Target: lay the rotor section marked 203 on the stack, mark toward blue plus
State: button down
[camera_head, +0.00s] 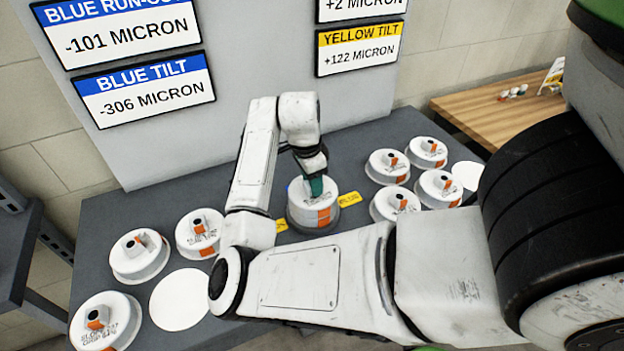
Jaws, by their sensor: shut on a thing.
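My gripper (316,186) points down at the centre of the stack (298,224) in the middle of the grey table. It is shut on the hub of a white rotor section (334,201) at the top of the stack. Its number is too small to read, so I cannot tell whether it is 203. I cannot tell whether this section rests fully on what is below. Orange patches show on the stack's near right side. A yellow tag (349,200) lies to its right, another (281,226) at its lower left. A sliver of blue shows at its left edge; the plus is not readable.
Several white rotor sections (388,165) stand at the right beside an empty white disc (467,175). Others (139,255) stand at the left around another empty disc (181,300). A panel behind reads blue tilt -306 micron (146,88) and yellow tilt +122 micron (360,48).

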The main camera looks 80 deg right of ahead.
aim_at(307, 185)
jog(key=shift+f, duration=0.15)
jog(key=c, duration=0.5)
grip_release()
jog(key=r, duration=0.7)
jog(key=w+r, duration=0.1)
jog(key=r, duration=0.2)
jog(key=shift+a+r+b, duration=0.35)
jog(key=shift+a+r, duration=0.05)
